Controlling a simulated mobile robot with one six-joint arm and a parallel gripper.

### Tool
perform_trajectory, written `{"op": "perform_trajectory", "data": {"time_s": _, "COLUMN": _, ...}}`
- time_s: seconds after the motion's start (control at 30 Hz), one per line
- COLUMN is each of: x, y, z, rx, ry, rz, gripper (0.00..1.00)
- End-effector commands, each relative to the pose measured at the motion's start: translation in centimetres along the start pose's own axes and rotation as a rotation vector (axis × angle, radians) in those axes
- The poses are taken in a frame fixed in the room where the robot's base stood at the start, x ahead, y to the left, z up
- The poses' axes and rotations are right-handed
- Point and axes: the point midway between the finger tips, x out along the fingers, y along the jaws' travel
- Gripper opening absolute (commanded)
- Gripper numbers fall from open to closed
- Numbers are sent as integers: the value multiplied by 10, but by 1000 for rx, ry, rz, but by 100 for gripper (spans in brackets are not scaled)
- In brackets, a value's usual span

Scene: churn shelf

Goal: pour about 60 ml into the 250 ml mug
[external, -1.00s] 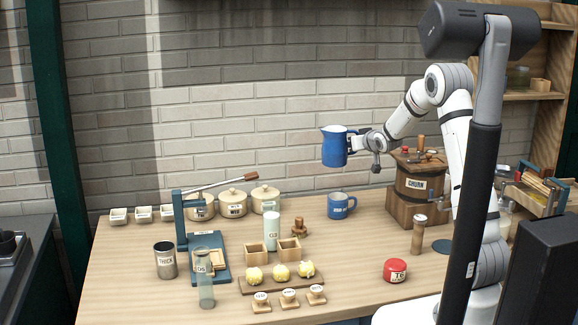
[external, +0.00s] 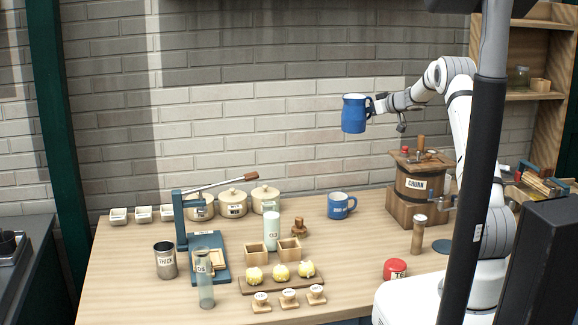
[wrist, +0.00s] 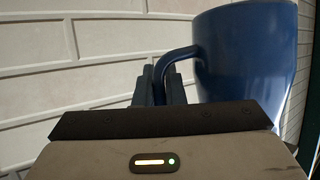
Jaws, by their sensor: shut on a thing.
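A blue jug (external: 354,115) is held upright in the air above the back right of the table. My gripper (external: 374,106) is shut on its handle; the wrist view shows the fingers (wrist: 163,86) at the handle and the jug's blue body (wrist: 245,55) beside them. The blue mug (external: 338,207) with a white label stands upright on the table, below and slightly left of the jug. The label's text is too small to read surely. The insides of the jug and mug are hidden.
A wooden churn (external: 416,190) stands right of the mug. Lidded pots (external: 265,200) and a blue press (external: 183,220) are to the left. A light green cylinder (external: 272,230), a wooden pestle-like piece (external: 299,228) and a board of yellow lumps (external: 250,287) stand in front. Table around the mug is clear.

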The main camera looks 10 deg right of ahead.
Motion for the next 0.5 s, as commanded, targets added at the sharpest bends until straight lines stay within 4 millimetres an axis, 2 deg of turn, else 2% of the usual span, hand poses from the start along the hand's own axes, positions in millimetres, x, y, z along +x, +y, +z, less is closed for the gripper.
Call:
{"op": "perform_trajectory", "data": {"time_s": 0.03, "x": -7, "y": 15, "z": -5, "rx": -6, "ry": 0, "rz": -17, "gripper": 0}}
{"op": "perform_trajectory", "data": {"time_s": 0.2, "x": -19, "y": 42, "z": 0, "rx": -26, "ry": 0, "rz": -67, "gripper": 0}}
{"op": "perform_trajectory", "data": {"time_s": 0.5, "x": -24, "y": 54, "z": 5, "rx": -37, "ry": 1, "rz": -89, "gripper": 0}}
